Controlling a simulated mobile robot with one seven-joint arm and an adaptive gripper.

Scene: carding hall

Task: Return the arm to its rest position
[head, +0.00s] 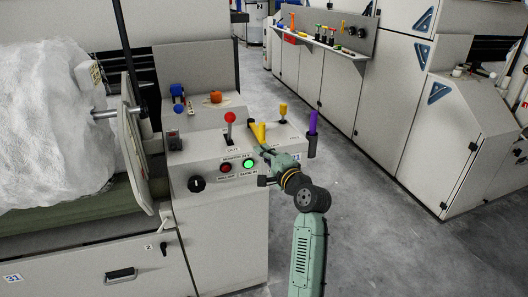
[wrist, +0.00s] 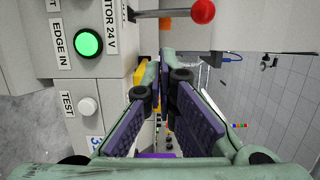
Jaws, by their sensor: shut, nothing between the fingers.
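My gripper (head: 267,154) is at the control console (head: 215,200) in the head view, above its sloping front edge, to the right of the lit green button (head: 249,163). In the wrist view my gripper (wrist: 164,76) has its two fingertips close together, with nothing seen held between them. A yellow part (wrist: 139,76) shows just behind one finger; I cannot tell if they touch. My arm reaches up from the bottom of the head view, bent at the wrist.
A red-knobbed lever (head: 230,118) stands close to the gripper. A purple handle (head: 314,122) stands in a holder at the console's right edge. A yellow-topped lever (head: 283,109) is behind. Floor (head: 375,200) to the right is clear.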

